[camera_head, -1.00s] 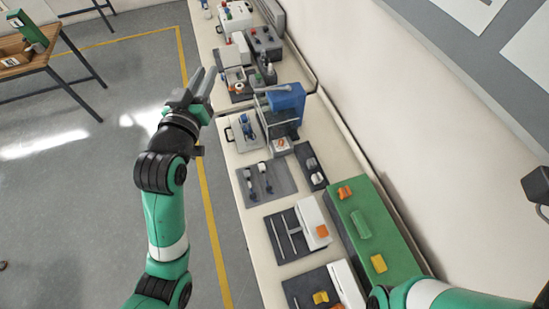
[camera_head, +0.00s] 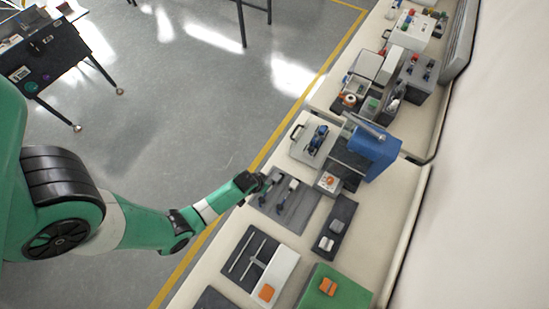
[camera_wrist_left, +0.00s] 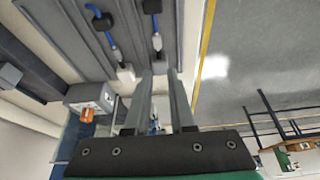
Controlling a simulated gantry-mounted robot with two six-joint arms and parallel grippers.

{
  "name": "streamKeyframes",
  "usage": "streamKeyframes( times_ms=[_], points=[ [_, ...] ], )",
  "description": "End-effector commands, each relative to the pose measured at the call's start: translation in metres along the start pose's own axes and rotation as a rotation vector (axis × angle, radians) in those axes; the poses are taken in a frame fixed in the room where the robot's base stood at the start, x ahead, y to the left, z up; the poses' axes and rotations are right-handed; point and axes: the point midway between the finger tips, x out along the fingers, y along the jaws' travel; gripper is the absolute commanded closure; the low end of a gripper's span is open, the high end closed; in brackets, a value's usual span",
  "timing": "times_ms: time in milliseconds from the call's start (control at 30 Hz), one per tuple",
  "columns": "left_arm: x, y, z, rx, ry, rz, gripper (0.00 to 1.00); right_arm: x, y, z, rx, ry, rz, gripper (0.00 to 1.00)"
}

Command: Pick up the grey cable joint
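I cannot tell for sure which part is the grey cable joint. My left gripper (camera_head: 263,180) is at the mat's upper left edge. My right gripper is out of view.
A blue machine (camera_head: 373,152) stands beyond the mat, beside a grey case (camera_head: 313,143). A black tray (camera_head: 340,215) with pale grey parts lies to the right. A green box (camera_head: 340,290) is in front.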

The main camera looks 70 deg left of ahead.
Motion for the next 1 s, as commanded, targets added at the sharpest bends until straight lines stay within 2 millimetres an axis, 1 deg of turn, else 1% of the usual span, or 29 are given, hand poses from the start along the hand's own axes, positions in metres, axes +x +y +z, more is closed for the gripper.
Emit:
streamKeyframes(
  times_ms=[33,233,300,467,533,800,833,900,1000],
  points=[
    [0.014,0.0,0.003,0.0,0.0,0.0,0.78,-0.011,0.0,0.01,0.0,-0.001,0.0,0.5],
    [0.053,0.0,0.003,0.0,0.001,0.0,0.78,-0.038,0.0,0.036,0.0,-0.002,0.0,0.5],
    [0.059,0.0,0.002,0.0,0.002,0.0,0.78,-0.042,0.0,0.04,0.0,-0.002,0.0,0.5],
    [0.058,0.0,0.0,0.0,0.001,0.0,0.78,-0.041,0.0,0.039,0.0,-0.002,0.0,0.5],
    [0.062,0.001,0.001,0.0,0.001,0.0,0.78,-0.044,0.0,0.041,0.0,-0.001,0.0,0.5],
    [0.106,0.002,0.002,0.0,0.002,0.001,0.78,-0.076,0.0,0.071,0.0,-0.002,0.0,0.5],
    [0.109,0.002,0.002,0.0,0.002,0.001,0.78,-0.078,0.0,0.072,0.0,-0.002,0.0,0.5],
    [0.112,0.002,0.001,0.0,0.001,0.001,0.78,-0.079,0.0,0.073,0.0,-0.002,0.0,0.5],
    [0.109,0.002,-0.001,0.0,0.001,0.001,0.78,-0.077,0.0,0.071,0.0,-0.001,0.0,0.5]
  ],
)
